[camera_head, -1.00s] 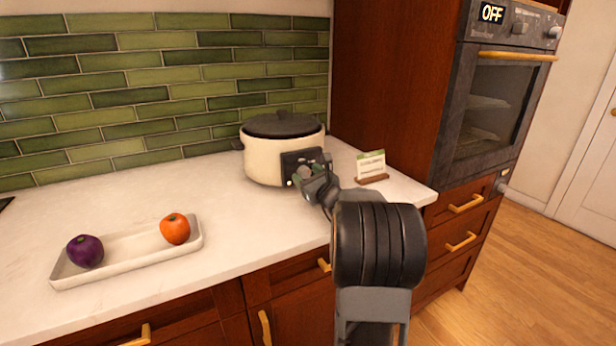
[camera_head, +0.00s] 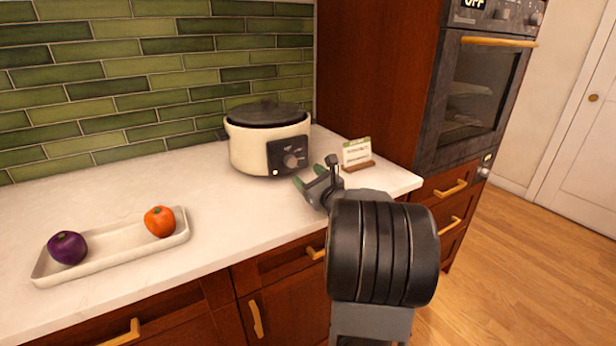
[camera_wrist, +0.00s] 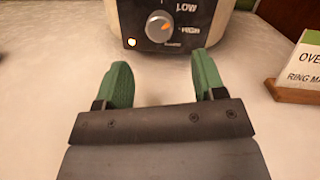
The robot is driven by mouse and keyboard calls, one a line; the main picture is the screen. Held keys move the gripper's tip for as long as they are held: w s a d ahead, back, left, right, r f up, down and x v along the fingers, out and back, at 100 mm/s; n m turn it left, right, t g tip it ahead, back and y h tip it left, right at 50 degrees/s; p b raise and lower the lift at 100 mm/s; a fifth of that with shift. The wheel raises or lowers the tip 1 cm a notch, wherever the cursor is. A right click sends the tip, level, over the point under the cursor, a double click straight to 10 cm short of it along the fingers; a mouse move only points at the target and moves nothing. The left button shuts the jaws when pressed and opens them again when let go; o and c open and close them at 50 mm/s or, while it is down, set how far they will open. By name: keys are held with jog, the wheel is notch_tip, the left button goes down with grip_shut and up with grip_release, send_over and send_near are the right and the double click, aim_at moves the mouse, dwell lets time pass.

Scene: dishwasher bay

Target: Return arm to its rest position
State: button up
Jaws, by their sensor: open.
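My gripper (camera_head: 315,174) is open and empty, just in front of the slow cooker and over the white counter. In the wrist view its two green fingers (camera_wrist: 162,84) stand apart with only bare counter between them. The cream slow cooker (camera_head: 268,140) with a dark lid stands at the back of the counter. Its control knob (camera_wrist: 159,28) shows in the wrist view, with its orange mark toward HIGH and a light lit beside it. The gripper is apart from the knob. My arm reaches up from the bottom of the head view.
A small sign (camera_head: 357,152) stands right of the gripper, close to the arm. A white tray (camera_head: 110,256) with a purple vegetable (camera_head: 67,248) and an orange one (camera_head: 160,222) lies at left. An oven (camera_head: 478,95) stands at right. The middle counter is clear.

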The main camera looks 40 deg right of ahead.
dwell(0.3)
